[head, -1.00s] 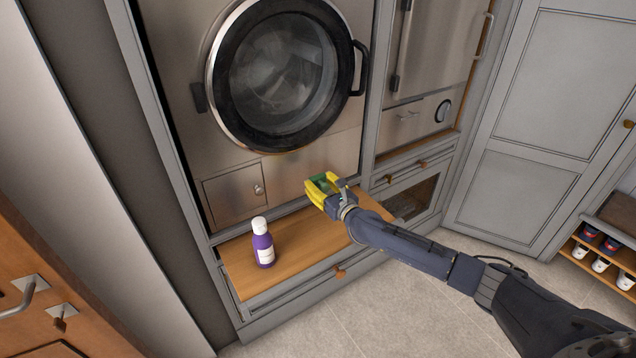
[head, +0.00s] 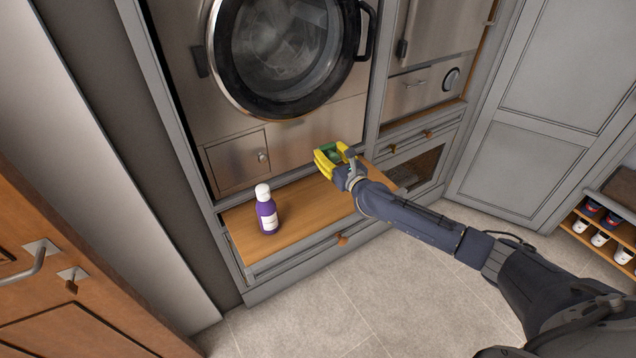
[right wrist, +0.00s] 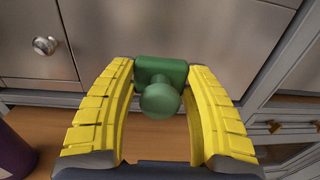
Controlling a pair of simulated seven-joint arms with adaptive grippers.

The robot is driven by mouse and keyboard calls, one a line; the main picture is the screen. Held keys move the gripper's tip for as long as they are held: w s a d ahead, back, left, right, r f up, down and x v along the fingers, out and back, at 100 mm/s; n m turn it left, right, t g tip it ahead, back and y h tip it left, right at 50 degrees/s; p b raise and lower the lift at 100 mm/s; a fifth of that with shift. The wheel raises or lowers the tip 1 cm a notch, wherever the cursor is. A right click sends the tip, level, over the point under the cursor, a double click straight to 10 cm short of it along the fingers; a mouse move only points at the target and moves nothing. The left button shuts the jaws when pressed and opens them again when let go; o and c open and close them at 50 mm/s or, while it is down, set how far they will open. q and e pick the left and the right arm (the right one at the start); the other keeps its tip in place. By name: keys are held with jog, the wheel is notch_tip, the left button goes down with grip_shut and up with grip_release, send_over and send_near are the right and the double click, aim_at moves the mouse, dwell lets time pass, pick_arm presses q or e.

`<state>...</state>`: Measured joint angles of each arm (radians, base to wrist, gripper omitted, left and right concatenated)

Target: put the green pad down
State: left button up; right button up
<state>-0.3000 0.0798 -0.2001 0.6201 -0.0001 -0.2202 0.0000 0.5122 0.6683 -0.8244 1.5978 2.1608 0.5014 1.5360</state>
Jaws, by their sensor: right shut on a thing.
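My right gripper (head: 328,157) has yellow fingers and is shut on the green pad (head: 335,152). In the right wrist view the green pad (right wrist: 160,70) sits between the yellow fingertips, with a round green knob facing the camera. The gripper holds it over the right part of the wooden pull-out shelf (head: 300,220), below the washing machine. I cannot tell whether the pad touches the shelf. My left gripper does not show.
A purple bottle with a white cap (head: 266,210) stands upright on the left part of the shelf. The washing machine (head: 285,60) is above and behind. The shelf is bare between the bottle and my gripper.

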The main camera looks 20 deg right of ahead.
jog(key=s+a+r+m+h, duration=0.2)
jog(key=s+a+r+h, duration=0.15)
jog(key=s+r, duration=0.4)
jog(key=s+a+r, duration=0.3)
jog(key=s+r, duration=0.1)
jog(key=s, duration=0.7)
jog(key=w+d+f+m+g+h, duration=0.95)
jog(key=d+f+m+g, duration=0.35)
jog(key=d+m+g, duration=0.15)
jog(key=m+g+y, duration=0.3)
jog(key=m+y, duration=0.6)
jog(key=m, duration=0.6)
send_over(315, 215)
notch_tip(315, 215, down, 8)
jog(key=shift+r, duration=0.15)
jog(key=shift+w+f, duration=0.1)
jog(key=shift+f, duration=3.35)
